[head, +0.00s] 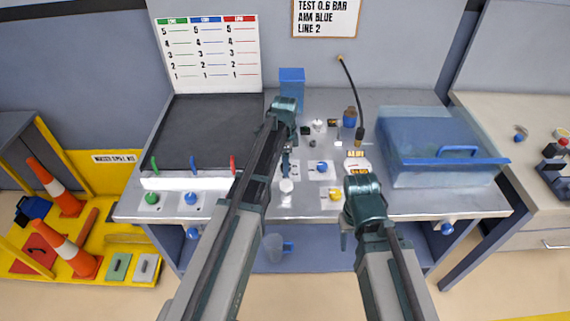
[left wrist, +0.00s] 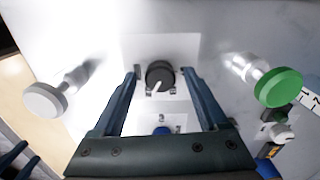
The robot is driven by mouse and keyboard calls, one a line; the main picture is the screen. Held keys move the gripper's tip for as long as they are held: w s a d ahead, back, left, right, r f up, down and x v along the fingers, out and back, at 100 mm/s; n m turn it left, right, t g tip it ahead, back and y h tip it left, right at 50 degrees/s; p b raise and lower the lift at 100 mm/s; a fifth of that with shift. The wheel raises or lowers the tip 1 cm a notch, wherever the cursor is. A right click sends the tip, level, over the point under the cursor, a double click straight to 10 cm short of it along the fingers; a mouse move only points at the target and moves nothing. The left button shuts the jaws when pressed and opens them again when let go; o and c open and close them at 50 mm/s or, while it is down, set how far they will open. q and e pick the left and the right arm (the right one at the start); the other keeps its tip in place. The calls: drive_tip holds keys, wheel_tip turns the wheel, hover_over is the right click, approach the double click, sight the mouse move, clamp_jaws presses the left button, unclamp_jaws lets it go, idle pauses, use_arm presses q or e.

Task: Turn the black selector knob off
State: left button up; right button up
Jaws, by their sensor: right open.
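The black selector knob (left wrist: 160,75) sits on a pale plate (left wrist: 190,45) in the left wrist view. Its white pointer line points down and slightly left in that view. My left gripper (left wrist: 160,73) is open, with one finger on each side of the knob and a visible gap on both sides. I cannot tell how far down the fingers reach along it. In the head view my left gripper (head: 287,172) points down at the bench, and it and its arm hide the knob. My right gripper (head: 347,236) is open and empty near the bench's front edge.
A white knob (left wrist: 45,100) and a green knob (left wrist: 278,88) stand up on either side of the fingers. A blue knob (head: 322,166) and a yellow knob (head: 335,194) lie to the right. A blue clear-sided bin (head: 430,165) occupies the bench's right end.

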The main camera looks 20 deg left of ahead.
use_arm(q)
clamp_jaws()
idle(0.3)
drive_tip(key=n, duration=1.2)
drive_tip(key=shift+d, duration=0.1)
drive_tip(key=n, duration=0.6)
drive_tip(key=shift+n, duration=0.3)
drive_tip(key=n, duration=0.5)
drive_tip(key=shift+d, duration=0.1)
drive_tip(key=shift+n, duration=0.3)
